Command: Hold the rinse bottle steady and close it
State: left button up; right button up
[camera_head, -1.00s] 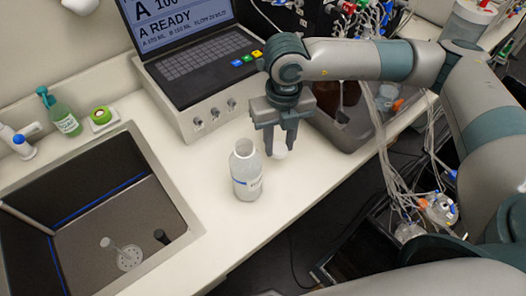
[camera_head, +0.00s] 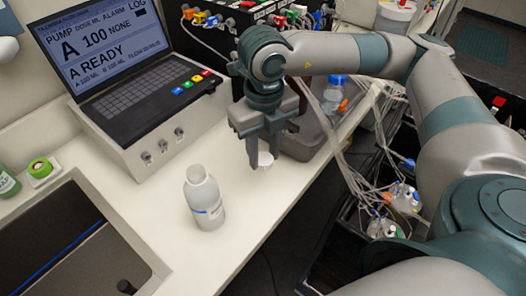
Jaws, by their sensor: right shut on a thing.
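The rinse bottle (camera_head: 205,204) is a translucent white bottle with a blue-marked label, standing upright on the white counter. Its neck at the top shows no separate cap that I can make out. My right gripper (camera_head: 261,158) points down to the right of the bottle and apart from it. It is shut on a small white round cap (camera_head: 264,160), which shows at the fingertips and is partly hidden by them. My left gripper is not in view.
A pump console with a screen and keypad (camera_head: 140,105) stands behind the bottle. A dark sink (camera_head: 70,250) opens at the lower left. A grey basin (camera_head: 303,143) and loose tubing (camera_head: 365,130) lie at the right. The counter (camera_head: 150,205) around the bottle is clear.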

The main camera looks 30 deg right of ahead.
jog(key=n, duration=0.4)
jog(key=shift+w+a+f, duration=0.15)
jog(key=shift+a+f, duration=0.1)
jog(key=n, duration=0.5)
jog(key=shift+w+a+f+n, duration=0.15)
jog(key=shift+a+f+n, duration=0.1)
jog(key=shift+f+n, duration=0.05)
jog(key=n, duration=0.3)
jog(key=shift+w+a+f+n, duration=0.1)
jog(key=shift+a+f+n, duration=0.1)
jog(key=shift+n, duration=0.1)
jog(key=f+n, duration=0.1)
jog(key=n, duration=0.6)
jog(key=a+n, duration=0.1)
jog(key=n, duration=0.7)
jog(key=w+a+f+n, duration=0.1)
jog(key=n, duration=0.6)
jog(key=shift+a+f+n, duration=0.2)
jog(key=shift+f+n, duration=0.1)
jog(key=shift+n, duration=0.1)
